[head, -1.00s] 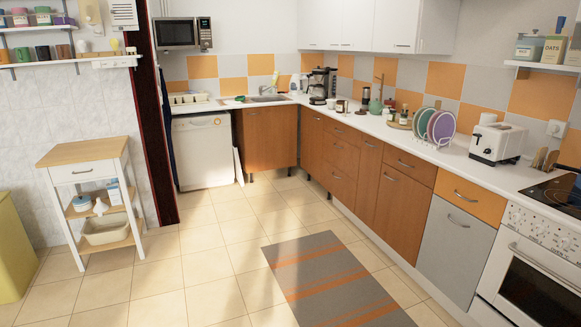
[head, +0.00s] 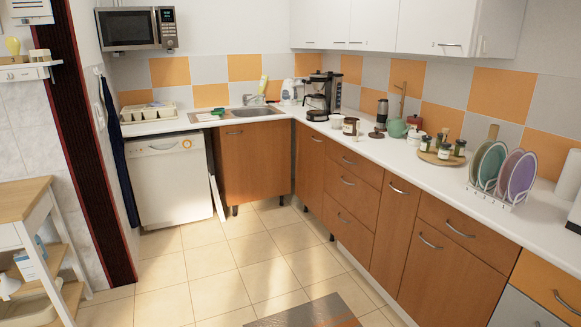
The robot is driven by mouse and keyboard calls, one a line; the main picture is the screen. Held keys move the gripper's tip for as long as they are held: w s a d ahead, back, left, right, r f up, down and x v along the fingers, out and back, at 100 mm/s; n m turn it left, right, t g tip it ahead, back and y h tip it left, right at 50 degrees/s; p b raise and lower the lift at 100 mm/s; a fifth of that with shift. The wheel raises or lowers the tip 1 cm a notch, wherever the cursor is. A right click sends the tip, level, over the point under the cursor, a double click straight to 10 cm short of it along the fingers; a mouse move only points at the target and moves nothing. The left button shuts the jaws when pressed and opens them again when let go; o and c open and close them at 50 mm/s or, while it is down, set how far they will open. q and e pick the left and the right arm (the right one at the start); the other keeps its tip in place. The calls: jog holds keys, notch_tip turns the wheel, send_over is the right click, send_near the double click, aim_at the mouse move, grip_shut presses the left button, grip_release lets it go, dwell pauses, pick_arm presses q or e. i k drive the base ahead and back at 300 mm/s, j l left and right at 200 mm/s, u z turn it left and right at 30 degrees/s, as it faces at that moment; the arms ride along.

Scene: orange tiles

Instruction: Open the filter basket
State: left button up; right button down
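A black drip coffee maker (head: 322,95) stands upright on the white counter near the back corner, to the right of the sink. A dark glass carafe (head: 316,104) sits in its lower part. The filter basket would be in the body above the carafe, but at this distance I cannot make out its edges or whether it is open. Neither of my grippers shows in the head view.
A wooden cart (head: 30,215) stands at the left. The tiled floor (head: 222,268) between is clear, with a striped rug (head: 310,314) at the front.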

aim_at(318, 85)
jog(key=i, duration=2.3)
